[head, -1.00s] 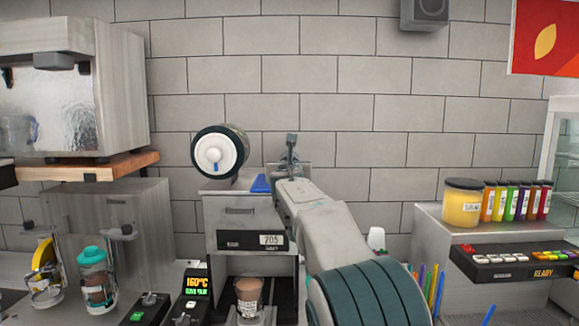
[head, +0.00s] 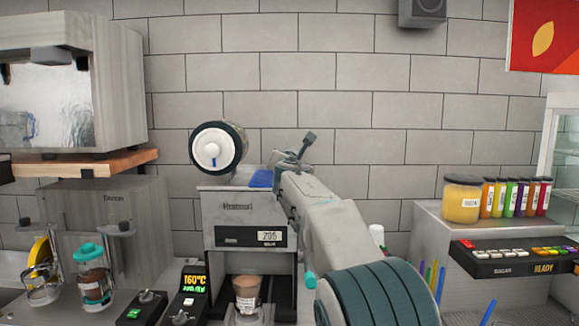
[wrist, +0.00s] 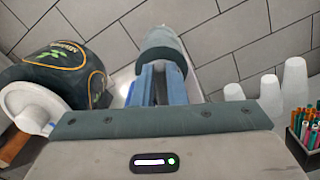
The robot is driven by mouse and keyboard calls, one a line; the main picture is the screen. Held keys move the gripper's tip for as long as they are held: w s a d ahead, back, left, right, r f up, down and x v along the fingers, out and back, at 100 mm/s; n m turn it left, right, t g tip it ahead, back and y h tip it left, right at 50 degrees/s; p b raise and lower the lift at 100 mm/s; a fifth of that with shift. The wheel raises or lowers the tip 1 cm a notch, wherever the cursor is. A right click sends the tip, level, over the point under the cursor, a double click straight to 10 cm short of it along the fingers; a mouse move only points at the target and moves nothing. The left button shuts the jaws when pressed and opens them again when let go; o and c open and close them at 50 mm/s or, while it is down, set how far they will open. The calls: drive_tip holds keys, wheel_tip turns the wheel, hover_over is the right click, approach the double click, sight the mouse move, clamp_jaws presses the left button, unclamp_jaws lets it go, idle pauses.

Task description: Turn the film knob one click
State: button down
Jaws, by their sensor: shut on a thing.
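The cup sealer (head: 250,215) stands at the centre, with a film roll (head: 213,148) on top whose white end disc has a blue mark. The roll also shows at the left of the wrist view (wrist: 60,75). My gripper (head: 285,162) is at the sealer's top, right of the roll. In the wrist view its narrow bluish fingers (wrist: 157,85) are close together, in front of a rounded grey-green cylinder (wrist: 162,48). They are shut on the film knob, which is mostly hidden; its angle cannot be read.
A filled cup (head: 247,293) sits in the sealer's bay. A control box reading 160°C (head: 192,285) is at lower left. A shelf with a yellow jar (head: 462,198) and coloured tubes is at right. White cups (wrist: 297,80) and pens (wrist: 305,125) stand right of my gripper.

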drive_tip(key=shift+d+f+m+b, duration=0.15)
drive_tip(key=shift+f+m+b, duration=0.35)
drive_tip(key=shift+m+b, duration=1.9)
drive_tip(key=shift+d+f+m+b, duration=0.15)
drive_tip(key=shift+f+m+b, duration=0.55)
drive_tip(key=shift+m, duration=3.1)
drive_tip(key=shift+d+f+m+b, duration=0.15)
drive_tip(key=shift+f+m+b, duration=0.2)
drive_tip(key=shift+m+b, duration=2.1)
drive_tip(key=shift+m+p, duration=0.6)
drive_tip(key=shift+m, duration=0.25)
drive_tip(key=c, duration=1.5)
unclamp_jaws()
drive_tip(key=shift+o, duration=0.2)
